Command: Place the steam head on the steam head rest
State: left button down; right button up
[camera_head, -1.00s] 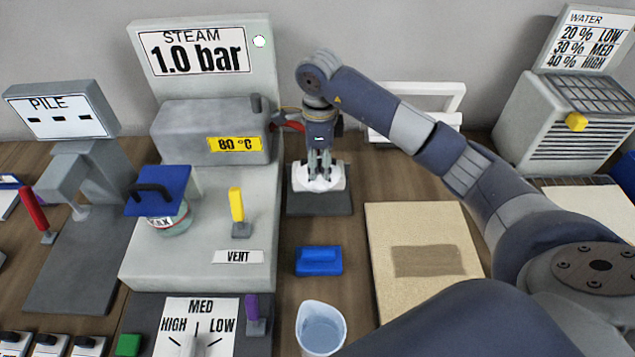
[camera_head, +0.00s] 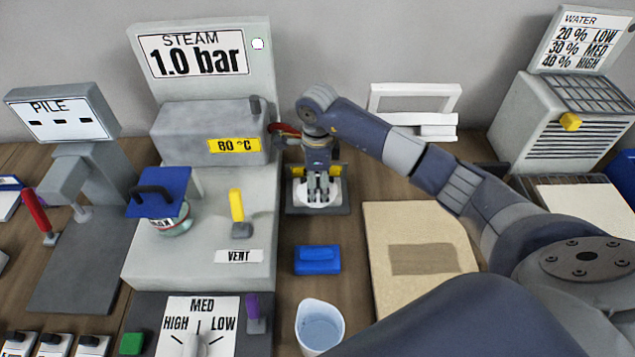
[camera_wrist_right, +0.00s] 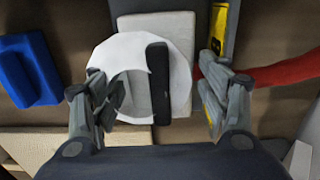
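The white round piece with a black bar handle, which looks like the steam head (camera_wrist_right: 178,75), lies over a light grey block (camera_wrist_right: 155,22) on the dark base that looks like the steam head rest (camera_head: 318,209). The white piece also shows in the head view (camera_head: 329,197). My right gripper (camera_wrist_right: 160,105) is open, its fingers apart on either side of the white piece and handle. It points down over the base in the head view (camera_head: 318,200). Whether the piece sits flat is hidden by the gripper. My left gripper is not in view.
A red hose (camera_head: 285,128) runs beside the steam machine (camera_head: 200,127) close to my right wrist. A blue block (camera_head: 317,260) and a cup (camera_head: 319,327) stand in front of the base. A beige board (camera_head: 420,225) lies at right, partly under my arm.

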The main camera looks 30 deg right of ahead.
aim_at(318, 179)
dwell(0.3)
jog(key=shift+r, duration=0.5)
notch_tip(318, 179, up, 10)
jog(key=b, duration=0.3)
jog(key=shift+r, duration=0.7)
